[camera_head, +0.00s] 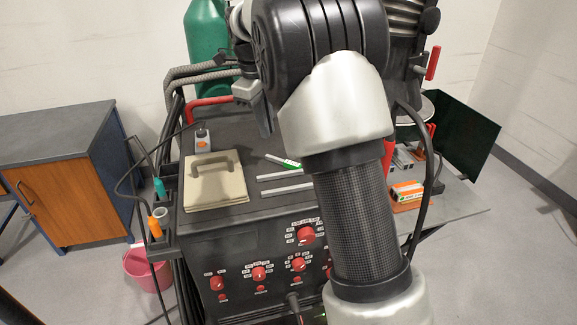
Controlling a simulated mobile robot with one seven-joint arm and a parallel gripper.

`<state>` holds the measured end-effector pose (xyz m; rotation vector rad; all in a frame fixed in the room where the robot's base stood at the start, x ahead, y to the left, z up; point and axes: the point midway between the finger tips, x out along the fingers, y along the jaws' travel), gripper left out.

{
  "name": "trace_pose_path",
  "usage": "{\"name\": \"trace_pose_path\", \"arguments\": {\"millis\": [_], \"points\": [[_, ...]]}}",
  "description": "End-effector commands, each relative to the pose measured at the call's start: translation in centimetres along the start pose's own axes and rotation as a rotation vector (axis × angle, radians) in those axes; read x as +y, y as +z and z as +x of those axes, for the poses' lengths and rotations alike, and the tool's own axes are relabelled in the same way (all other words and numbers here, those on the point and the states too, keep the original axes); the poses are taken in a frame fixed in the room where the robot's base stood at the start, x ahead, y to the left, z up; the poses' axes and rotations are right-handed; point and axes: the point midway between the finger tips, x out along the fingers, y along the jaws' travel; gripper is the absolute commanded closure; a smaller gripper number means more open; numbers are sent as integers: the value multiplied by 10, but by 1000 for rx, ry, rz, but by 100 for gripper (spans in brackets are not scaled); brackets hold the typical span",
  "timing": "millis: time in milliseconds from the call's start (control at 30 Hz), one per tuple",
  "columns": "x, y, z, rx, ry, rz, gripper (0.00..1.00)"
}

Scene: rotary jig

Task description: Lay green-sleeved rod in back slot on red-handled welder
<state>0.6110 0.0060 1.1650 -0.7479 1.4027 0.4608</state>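The welder (225,228) is a dark cabinet with red handles (208,103) and red knobs on its front. A small rod with a white end and a green sleeve (291,164) lies at a slant on its top, partly hidden by my arm. Two light grey bars (284,176) lie in front of it, nearly parallel, their right ends close to my arm. I cannot make out which of these marks a slot. My gripper (257,108) is above the welder top, left of and behind the green-sleeved rod. It is partly hidden by my wrist, and its opening is unclear.
A beige block with a handle (215,180) and a grey-orange device (203,139) are on the welder's left. Teal and orange-handled tools hang at its left side. A green cylinder (206,38) stands behind. An orange-white box (407,192) lies right of my arm.

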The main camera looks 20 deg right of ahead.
Motion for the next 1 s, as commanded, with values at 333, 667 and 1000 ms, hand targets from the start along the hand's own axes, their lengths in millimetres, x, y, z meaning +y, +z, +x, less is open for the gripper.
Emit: {"name": "trace_pose_path", "arguments": {"millis": [333,667,1000], "points": [[0,0,44,0,0,-1,92],[-2,-2,87,2,2,-1,92],[-2,-1,96,0,-1,-1,92]]}}
